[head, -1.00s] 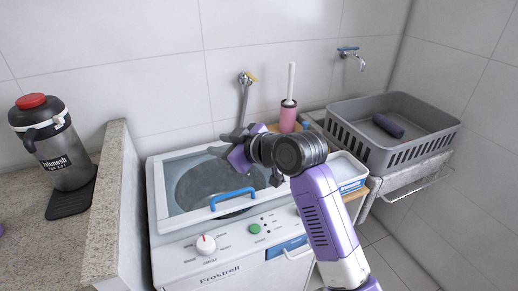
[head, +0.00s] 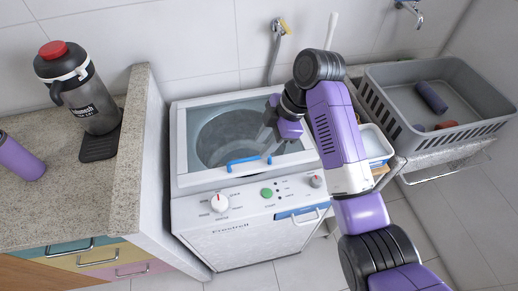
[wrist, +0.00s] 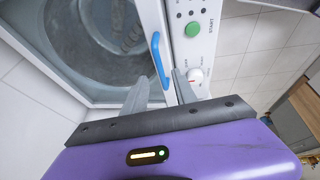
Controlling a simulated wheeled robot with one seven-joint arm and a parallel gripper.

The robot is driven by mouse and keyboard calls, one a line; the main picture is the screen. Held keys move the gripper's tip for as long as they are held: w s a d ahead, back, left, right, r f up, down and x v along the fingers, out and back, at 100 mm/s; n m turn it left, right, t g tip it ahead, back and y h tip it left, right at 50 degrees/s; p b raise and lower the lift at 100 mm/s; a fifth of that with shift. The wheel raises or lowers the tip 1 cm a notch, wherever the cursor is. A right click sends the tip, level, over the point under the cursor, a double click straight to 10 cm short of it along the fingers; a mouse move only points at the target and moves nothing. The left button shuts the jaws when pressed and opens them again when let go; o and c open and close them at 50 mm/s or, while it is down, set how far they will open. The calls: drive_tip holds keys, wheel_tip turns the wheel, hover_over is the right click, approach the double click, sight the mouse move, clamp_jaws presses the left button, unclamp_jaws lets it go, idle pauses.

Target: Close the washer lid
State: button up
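The white washer (head: 258,235) stands in the middle of the head view. Its lid (head: 180,140) has a pale frame and a see-through pane, with the round drum visible below. The lid looks flat or nearly flat on the washer top; I cannot tell if a small gap remains. A blue handle (head: 248,160) is at its front edge and also shows in the wrist view (wrist: 160,62). My gripper (head: 268,138) is over the right part of the lid, near the handle. In the wrist view my gripper (wrist: 162,82) has its fingers apart and empty, with the handle's end between them in the picture.
A stone counter (head: 60,190) with a black flask (head: 80,90) and a purple cup (head: 18,157) is on the left. A grey basket (head: 440,100) is at the right. A wall tap (head: 410,12) is behind it. Open floor lies in front of the washer.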

sight(254, 158)
drive_tip(key=shift+p+x, duration=0.35)
drive_tip(key=shift+x, duration=2.2)
clamp_jaws()
